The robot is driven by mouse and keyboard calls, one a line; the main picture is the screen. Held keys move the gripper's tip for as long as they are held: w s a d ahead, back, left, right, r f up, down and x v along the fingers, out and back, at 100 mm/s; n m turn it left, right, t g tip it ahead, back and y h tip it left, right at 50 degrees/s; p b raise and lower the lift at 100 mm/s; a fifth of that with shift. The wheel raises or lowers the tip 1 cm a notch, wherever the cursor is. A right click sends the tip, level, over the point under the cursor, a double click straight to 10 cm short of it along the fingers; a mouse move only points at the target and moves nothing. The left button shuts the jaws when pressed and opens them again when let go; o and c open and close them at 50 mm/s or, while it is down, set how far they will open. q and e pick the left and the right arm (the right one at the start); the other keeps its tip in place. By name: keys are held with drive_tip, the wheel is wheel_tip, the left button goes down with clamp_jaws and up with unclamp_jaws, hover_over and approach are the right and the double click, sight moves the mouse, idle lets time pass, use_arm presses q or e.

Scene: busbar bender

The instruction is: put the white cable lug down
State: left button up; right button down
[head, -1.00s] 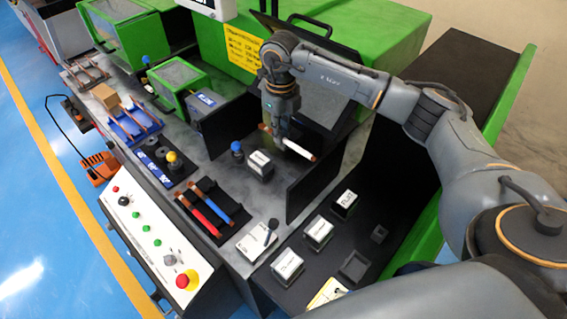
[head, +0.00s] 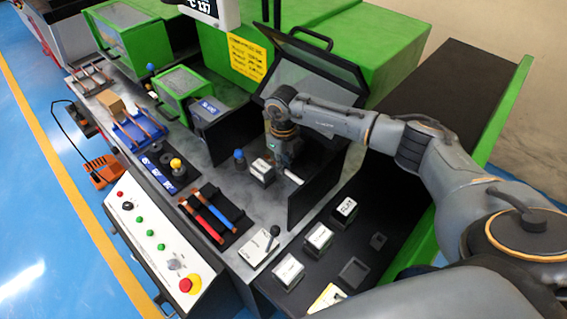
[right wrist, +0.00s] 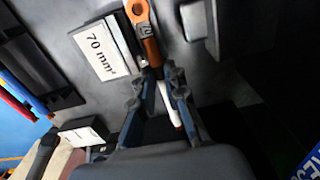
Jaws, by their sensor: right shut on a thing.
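My right gripper (head: 284,172) is low over the grey worktop, beside a small white-labelled box (head: 262,170). In the right wrist view the gripper (right wrist: 158,80) is shut on the white cable lug (right wrist: 168,102). The lug has a copper end with a ring, lying close beside the box labelled 70 mm² (right wrist: 95,52), and a white length with a reddish tip. In the head view only a short white part of the lug (head: 293,179) shows; the gripper hides the rest. I cannot tell whether the lug touches the worktop. My left gripper is not in view.
A dark upright panel (head: 312,190) stands close to the right of the gripper. A blue-topped post (head: 239,158) is just left. Several white-labelled boxes (head: 319,236) stand on the dark shelf at front. Red and blue handled tools (head: 212,215) lie in a black rack.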

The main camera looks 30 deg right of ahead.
drive_tip(key=shift+f, duration=0.2)
drive_tip(key=c, duration=1.4)
unclamp_jaws()
drive_tip(key=shift+r, duration=0.1)
drive_tip(key=shift+o, duration=0.2)
drive_tip(key=shift+r, duration=0.1)
wheel_tip(320, 180, up, 12)
drive_tip(key=p, duration=0.8)
